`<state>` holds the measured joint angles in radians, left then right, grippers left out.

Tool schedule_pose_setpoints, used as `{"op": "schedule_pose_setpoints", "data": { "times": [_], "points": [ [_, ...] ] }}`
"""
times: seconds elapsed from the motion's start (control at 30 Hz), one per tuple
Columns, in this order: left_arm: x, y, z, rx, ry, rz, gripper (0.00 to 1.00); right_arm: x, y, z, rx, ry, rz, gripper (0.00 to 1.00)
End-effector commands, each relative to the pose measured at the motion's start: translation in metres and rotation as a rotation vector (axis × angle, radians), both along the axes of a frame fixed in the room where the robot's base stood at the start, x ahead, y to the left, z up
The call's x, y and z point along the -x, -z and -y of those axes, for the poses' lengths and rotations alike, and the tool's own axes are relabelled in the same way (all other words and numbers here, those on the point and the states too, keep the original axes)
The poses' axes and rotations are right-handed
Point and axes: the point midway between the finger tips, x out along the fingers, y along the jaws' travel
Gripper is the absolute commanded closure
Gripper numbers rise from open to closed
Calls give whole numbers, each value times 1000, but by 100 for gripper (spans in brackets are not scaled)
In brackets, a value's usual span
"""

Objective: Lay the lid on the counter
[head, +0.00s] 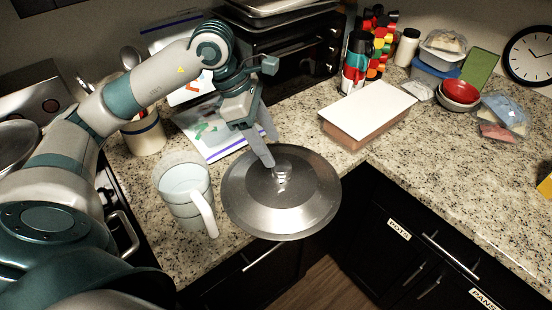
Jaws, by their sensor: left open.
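The lid (301,213) is a round, shiny metal disc with a small knob (281,172) at its centre, knob up. It looks flat over the counter (428,146) near the inner corner, and its near side reaches out past the counter's front edge. Whether its underside rests fully on the counter is hidden. My left gripper (269,147) comes from the upper left, open, with its fingers pointing down just behind the knob. I see nothing held between the fingers; exact contact with the knob is unclear. My right gripper is not in view.
A clear measuring jug (184,194) stands close to the lid's left side. A white-topped box (367,112) lies to its upper right. Printed sheets (207,132) lie behind. A black oven (290,50) stands at the back. Counter at right front is clear.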

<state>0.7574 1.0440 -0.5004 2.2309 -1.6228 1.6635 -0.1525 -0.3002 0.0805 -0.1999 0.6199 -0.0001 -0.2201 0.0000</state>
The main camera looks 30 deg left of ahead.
Motion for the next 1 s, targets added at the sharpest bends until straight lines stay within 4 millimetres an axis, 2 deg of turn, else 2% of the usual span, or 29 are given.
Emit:
{"op": "schedule_pose_setpoints", "data": {
  "times": [0.1,0.3,1.0],
  "points": [
    [3,-16,-6,0,0,2,44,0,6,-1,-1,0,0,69],
    [6,-32,-12,-1,1,1,44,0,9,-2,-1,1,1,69],
    [7,-34,-12,1,1,-2,44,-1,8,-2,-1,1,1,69]
  ]
}}
